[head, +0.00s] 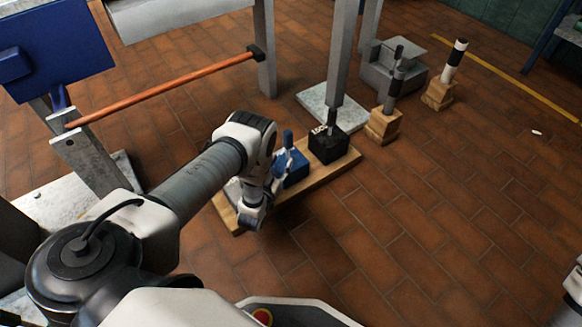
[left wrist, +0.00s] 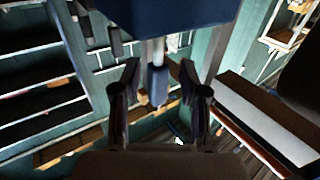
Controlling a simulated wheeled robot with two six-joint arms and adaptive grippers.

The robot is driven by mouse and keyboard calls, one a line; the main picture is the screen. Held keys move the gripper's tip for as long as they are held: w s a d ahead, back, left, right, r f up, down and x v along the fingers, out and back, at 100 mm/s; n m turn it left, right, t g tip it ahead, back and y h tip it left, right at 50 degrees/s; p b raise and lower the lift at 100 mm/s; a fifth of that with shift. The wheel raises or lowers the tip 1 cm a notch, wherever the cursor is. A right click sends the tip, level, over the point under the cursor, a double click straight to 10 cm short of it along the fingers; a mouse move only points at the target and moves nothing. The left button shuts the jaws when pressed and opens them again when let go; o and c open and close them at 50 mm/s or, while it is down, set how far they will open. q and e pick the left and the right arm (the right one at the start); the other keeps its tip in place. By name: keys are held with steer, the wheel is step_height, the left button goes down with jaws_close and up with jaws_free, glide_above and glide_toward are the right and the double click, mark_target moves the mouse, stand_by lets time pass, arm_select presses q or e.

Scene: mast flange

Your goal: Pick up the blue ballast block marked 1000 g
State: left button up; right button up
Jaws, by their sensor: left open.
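The blue ballast block (head: 297,169) sits on a wooden board (head: 342,164), with a blue upright grip (head: 287,138) on top. I cannot read a mark on it. My left gripper (head: 279,163) is beside the block, partly hidden by its own wrist. In the left wrist view the blue block (left wrist: 155,14) fills the top, and its grip (left wrist: 158,86) shows between the spread fingers of my left gripper (left wrist: 159,76). The fingers are open, with gaps to the grip on both sides. My right gripper is out of view.
A black block (head: 328,148) with a white mark stands on the same board, just right of the blue one. Wooden blocks with banded posts (head: 383,125) (head: 440,92) stand farther right. An orange bar (head: 165,87) spans the frame at left.

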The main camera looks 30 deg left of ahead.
mark_target(287, 152)
arm_select(q)
steer(key=w+b, duration=0.2)
steer(key=w, duration=0.1)
steer(key=w+a+b, duration=0.1)
steer(key=w, duration=0.1)
steer(key=shift+w+f+b, duration=0.15)
steer(key=shift+w+b, duration=0.05)
steer(key=shift+b, duration=0.15)
steer(key=shift+w+r, duration=0.2)
steer(key=shift+r, duration=0.05)
jaws_close()
steer(key=shift+r, duration=0.1)
